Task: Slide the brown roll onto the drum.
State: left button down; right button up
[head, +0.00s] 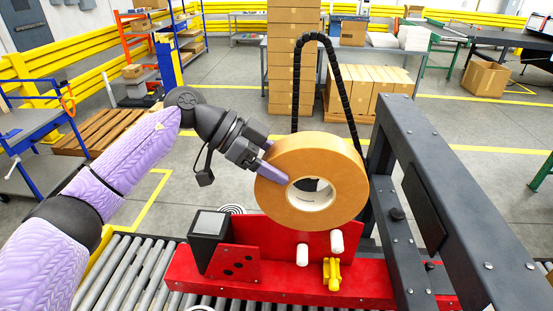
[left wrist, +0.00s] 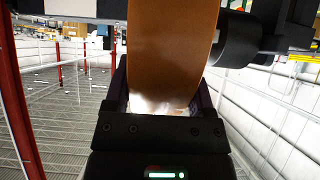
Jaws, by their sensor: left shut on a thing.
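The brown roll (head: 344,178) is a wide brown ring with a white core, held upright above the red machine base. My left gripper (head: 270,172) is shut on its left rim in the head view. In the left wrist view the brown roll (left wrist: 172,50) stands between the fingers of my left gripper (left wrist: 160,95). A black cylinder (left wrist: 234,42), which looks like the drum, is close beside the roll on the right there; I cannot tell whether they touch. In the head view the roll hides most of what is behind it, and something dark shows through the core. My right gripper is out of view.
A red base (head: 285,280) with white rollers (head: 337,241) and a yellow part (head: 331,274) lies below the roll. A dark frame (head: 440,190) stands close on the right. A black cable chain (head: 297,85) arches behind. A roller conveyor (head: 125,270) runs at lower left.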

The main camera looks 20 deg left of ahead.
pick_arm(q)
jog(key=shift+r, duration=0.1)
dwell(0.4)
jog(key=shift+w+a+p, duration=0.25)
jog(key=shift+w+p, duration=0.7)
jog(key=shift+w+a+p, duration=0.15)
jog(key=shift+w+p, duration=0.05)
jog(key=shift+w, duration=0.3)
jog(key=shift+w+a+p, duration=0.15)
jog(key=shift+w, duration=0.35)
jog(key=shift+p, duration=0.6)
